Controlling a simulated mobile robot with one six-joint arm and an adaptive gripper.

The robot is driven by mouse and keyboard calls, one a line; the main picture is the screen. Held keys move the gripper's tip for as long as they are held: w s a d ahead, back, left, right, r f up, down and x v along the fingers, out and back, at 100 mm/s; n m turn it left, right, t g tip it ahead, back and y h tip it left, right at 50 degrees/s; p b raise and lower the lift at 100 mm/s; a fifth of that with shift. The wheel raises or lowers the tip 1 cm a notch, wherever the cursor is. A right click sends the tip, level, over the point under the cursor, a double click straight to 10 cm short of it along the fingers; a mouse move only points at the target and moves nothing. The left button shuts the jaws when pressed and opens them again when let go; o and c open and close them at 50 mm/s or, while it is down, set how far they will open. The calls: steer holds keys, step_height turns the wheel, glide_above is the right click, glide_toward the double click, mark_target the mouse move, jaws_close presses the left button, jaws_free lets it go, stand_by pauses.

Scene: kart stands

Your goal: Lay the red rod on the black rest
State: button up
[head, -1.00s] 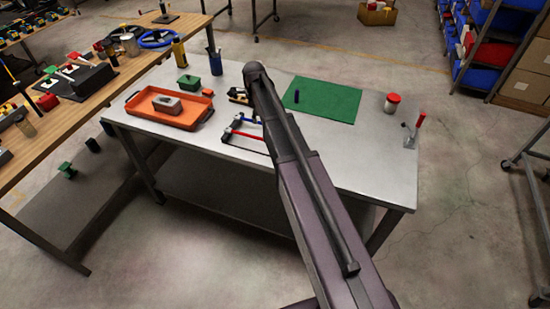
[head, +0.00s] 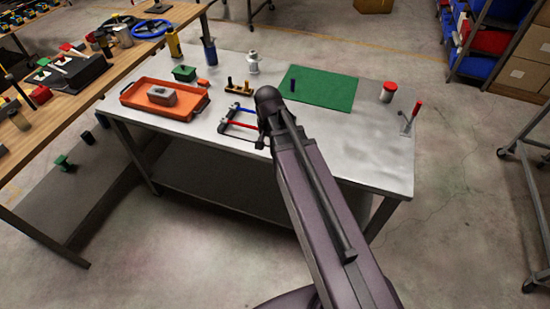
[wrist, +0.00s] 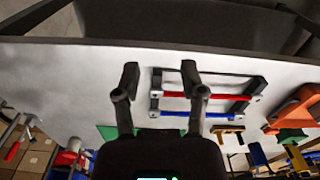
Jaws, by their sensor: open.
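The red rod (head: 244,125) spans the two side bars of a black frame, which I take as the black rest (head: 241,138). A blue rod (head: 243,109) lies parallel to it on the far side. In the wrist view the red rod (wrist: 228,97) is nearer the table edge than the blue rod, and the black frame (wrist: 225,76) surrounds both. I cannot tell how the rod ends sit. My gripper (wrist: 160,76) is open and empty. Its right finger overlaps the frame, and its left finger is over bare table. My arm hides the frame's right side in the head view.
An orange tray (head: 192,109) with a grey block stands left of the frame. A brass-coloured stand (head: 238,89) and white bottle (head: 253,63) are behind it. The front right tabletop is clear.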

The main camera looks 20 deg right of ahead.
steer(key=s+n, duration=0.5)
steer(key=s, duration=0.1)
steer(key=shift+s+n, duration=0.25)
steer(key=shift+n, duration=0.05)
steer(key=shift+d, duration=0.1)
stand_by(0.8)
